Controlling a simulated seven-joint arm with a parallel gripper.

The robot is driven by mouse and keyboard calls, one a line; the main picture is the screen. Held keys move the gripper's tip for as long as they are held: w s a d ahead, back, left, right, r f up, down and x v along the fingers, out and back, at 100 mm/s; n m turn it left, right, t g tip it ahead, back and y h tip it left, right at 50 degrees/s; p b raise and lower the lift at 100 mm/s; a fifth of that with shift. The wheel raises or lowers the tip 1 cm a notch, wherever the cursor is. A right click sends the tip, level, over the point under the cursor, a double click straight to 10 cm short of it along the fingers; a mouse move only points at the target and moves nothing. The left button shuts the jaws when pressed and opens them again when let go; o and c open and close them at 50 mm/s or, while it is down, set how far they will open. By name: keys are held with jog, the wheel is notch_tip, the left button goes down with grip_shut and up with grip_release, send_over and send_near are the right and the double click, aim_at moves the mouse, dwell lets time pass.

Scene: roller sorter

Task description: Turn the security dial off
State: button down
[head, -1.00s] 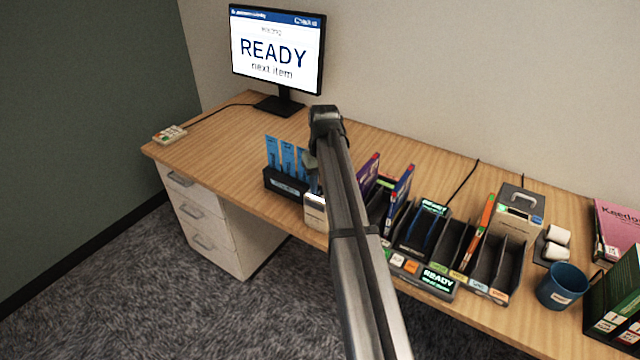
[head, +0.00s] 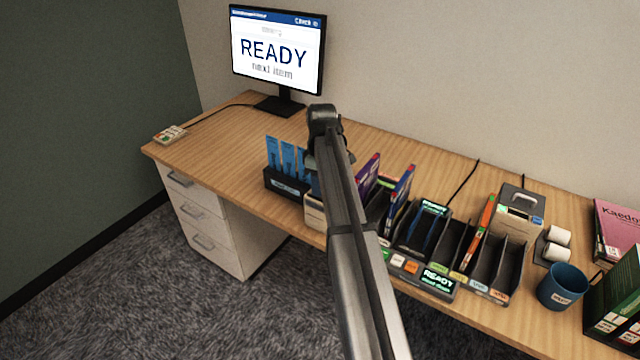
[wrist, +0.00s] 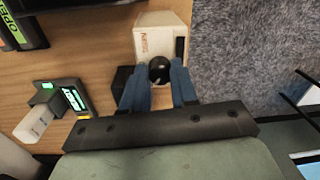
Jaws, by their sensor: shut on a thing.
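The security dial is a round black knob (wrist: 159,70) on a cream box (wrist: 160,35) with red lettering, seen in the wrist view. In the head view the cream box (head: 314,214) stands near the front edge of the desk, mostly hidden behind my arm. My gripper (wrist: 159,82) has its two blue fingers on either side of the black knob and is shut on it. In the head view my arm covers the fingers and the knob. The dial's setting is too small to read.
A black rack (head: 285,184) with blue cards stands left of the box. A black sorter (head: 440,245) with several slots is to the right. A monitor (head: 277,50) showing "READY" stands at the back.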

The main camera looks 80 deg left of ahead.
jog(key=shift+n, duration=0.3)
jog(key=c, duration=0.9)
grip_release()
jog(key=shift+o, duration=0.2)
notch_tip(320, 180, up, 14)
jog(key=shift+w+a, duration=0.2)
jog(key=shift+a, duration=0.1)
jog(key=shift+w+f, duration=0.1)
